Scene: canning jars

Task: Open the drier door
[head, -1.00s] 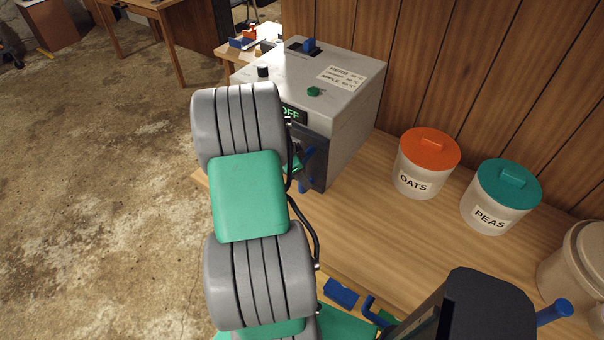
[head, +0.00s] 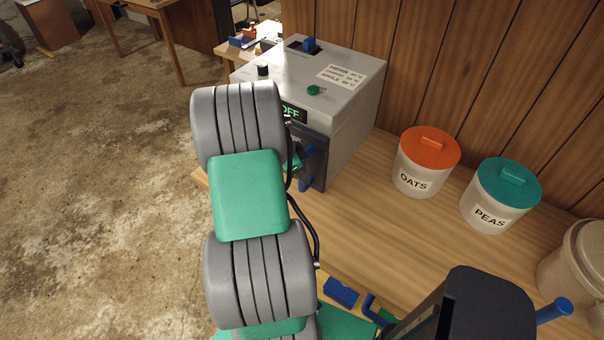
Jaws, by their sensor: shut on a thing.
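The drier (head: 350,92) is a grey box on the wooden bench, with a display reading OFF on its front. Its dark door (head: 320,152) is on the front side, mostly hidden behind my arm, and looks shut or nearly so. A blue handle (head: 306,178) stands upright on the door. My gripper (head: 297,163) is at the handle, shut on it. Only a small green and dark part of it shows beside my arm, and the fingertips are largely hidden.
On the bench (head: 385,235), right of the drier, stand an OATS jar (head: 424,165) with an orange lid and a PEAS jar (head: 497,200) with a teal lid. A beige container (head: 575,262) is at the right edge. A wood-panel wall (head: 480,70) is behind.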

